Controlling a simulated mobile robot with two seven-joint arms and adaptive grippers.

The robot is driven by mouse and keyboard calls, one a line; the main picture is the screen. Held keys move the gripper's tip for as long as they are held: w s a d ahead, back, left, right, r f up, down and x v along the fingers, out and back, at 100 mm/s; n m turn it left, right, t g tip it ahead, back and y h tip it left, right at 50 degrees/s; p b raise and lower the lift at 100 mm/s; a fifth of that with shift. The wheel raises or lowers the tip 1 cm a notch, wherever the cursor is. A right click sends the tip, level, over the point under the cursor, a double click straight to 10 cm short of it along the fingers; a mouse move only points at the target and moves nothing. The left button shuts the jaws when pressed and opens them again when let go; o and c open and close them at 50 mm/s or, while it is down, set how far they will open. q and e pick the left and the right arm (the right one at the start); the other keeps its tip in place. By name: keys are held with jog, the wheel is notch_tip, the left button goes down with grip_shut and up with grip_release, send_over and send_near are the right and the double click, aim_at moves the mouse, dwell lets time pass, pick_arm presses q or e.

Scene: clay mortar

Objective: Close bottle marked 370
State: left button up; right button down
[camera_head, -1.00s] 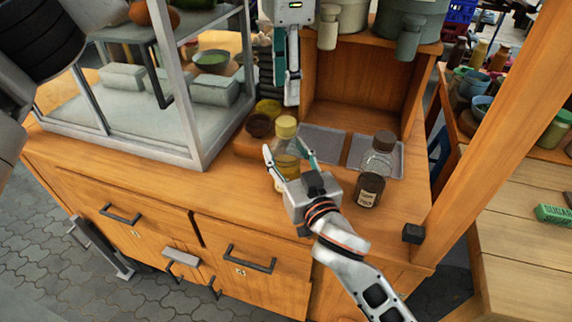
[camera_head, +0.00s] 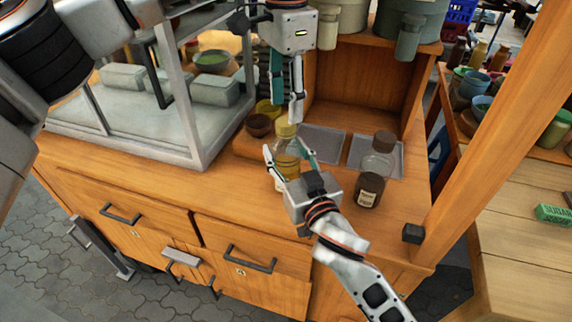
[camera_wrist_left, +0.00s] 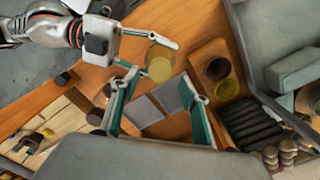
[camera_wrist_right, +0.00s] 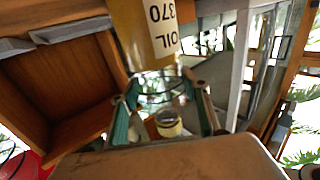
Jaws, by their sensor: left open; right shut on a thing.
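I cannot tell how tightly the cap sits. My right gripper (camera_head: 290,155) is shut on the bottle from the front right, with a finger on either side. My left gripper (camera_head: 287,108) is open and empty, pointing down just above the cap. In the left wrist view the cap (camera_wrist_left: 160,67) lies beyond the left fingertips.
A clear bottle with a dark lid (camera_head: 378,158) and a dark jar (camera_head: 369,190) stand to the right. Grey trays (camera_head: 322,142) lie behind, and small bowls (camera_head: 258,125) sit at the left. A glass display case (camera_head: 160,130) stands close on the left.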

aim_at(286, 121)
pick_arm(q)
jog(key=shift+f, duration=2.05)
jog(key=c, duration=1.2)
jog(key=shift+o, duration=0.2)
